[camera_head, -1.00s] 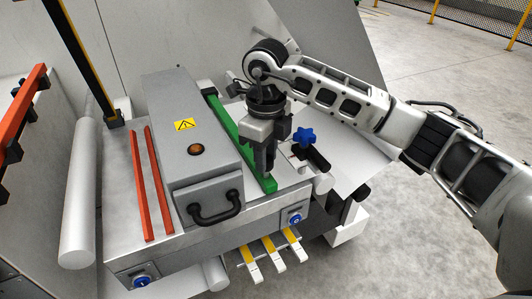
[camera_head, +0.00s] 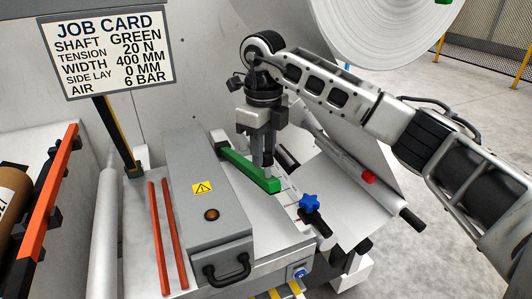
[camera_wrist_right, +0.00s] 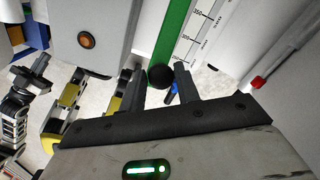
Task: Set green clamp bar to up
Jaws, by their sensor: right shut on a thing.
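The green clamp bar (camera_head: 250,170) lies along the right side of the grey machine housing in the head view. Its near end is lifted off the machine's top, while its far end stays low, so it is tilted. My right gripper (camera_head: 264,168) comes down from above and is shut on the bar near its raised end. In the right wrist view the green bar (camera_wrist_right: 174,38) runs up from between the fingers (camera_wrist_right: 160,78), with a round black end there. My left gripper does not show in the head view; jointed dark parts at the wrist view's left edge may be it.
The grey housing (camera_head: 206,180) with a black handle (camera_head: 228,268) stands left of the bar. Two red strips (camera_head: 167,235) lie farther left. A job card (camera_head: 108,50) and a large white roll (camera_head: 385,25) are behind.

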